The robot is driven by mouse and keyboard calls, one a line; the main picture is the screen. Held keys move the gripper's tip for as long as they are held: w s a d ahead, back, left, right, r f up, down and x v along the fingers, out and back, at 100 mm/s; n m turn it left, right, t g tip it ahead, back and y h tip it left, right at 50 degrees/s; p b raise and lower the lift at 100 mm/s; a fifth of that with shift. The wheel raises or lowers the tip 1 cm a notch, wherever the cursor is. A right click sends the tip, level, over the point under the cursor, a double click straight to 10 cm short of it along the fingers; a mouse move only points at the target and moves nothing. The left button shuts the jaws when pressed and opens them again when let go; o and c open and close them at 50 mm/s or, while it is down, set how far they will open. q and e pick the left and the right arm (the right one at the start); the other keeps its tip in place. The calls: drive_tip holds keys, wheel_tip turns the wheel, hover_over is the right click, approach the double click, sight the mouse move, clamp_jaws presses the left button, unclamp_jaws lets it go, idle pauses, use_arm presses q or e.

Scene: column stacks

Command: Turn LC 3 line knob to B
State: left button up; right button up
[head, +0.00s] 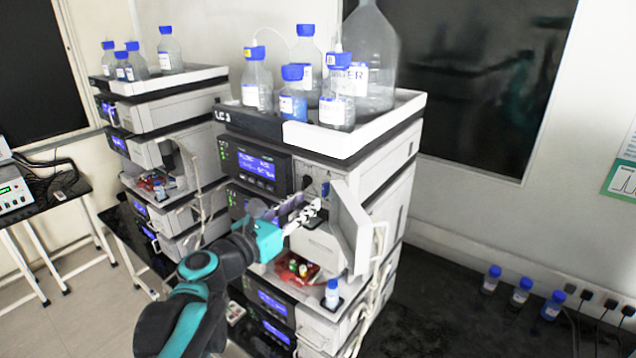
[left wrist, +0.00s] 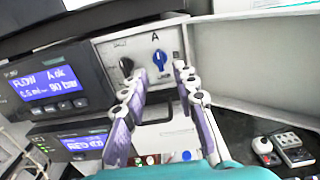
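The LC 3 stack (head: 222,116) stands in the middle of the head view. On its upper front panel are a black round knob (left wrist: 126,66) and a blue knob (left wrist: 160,60). The blue knob's grip stands roughly upright under a letter A (left wrist: 155,37). No letter B is readable. The blue knob also shows small in the head view (head: 325,188). My left gripper (left wrist: 161,76) is open and empty, its fingertips apart in front of and just below the blue knob; I cannot tell whether they touch the panel. My right gripper is not in view.
Beside the panel is a lit display (left wrist: 50,85). An open white door (head: 350,225) juts out right of my gripper. Bottles stand in the top tray (head: 365,135). Below are a red vial tray (head: 290,268) and a small bottle (head: 332,293). Another stack (head: 150,108) stands to the left.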

sight(323, 190)
use_arm(q)
drive_tip(key=x, duration=0.6)
drive_tip(key=shift+w+d+f+p, duration=0.1)
drive_tip(key=shift+w+p, duration=0.1)
drive_tip(key=shift+p, duration=0.15)
drive_tip(key=shift+s, duration=0.1)
clamp_jaws()
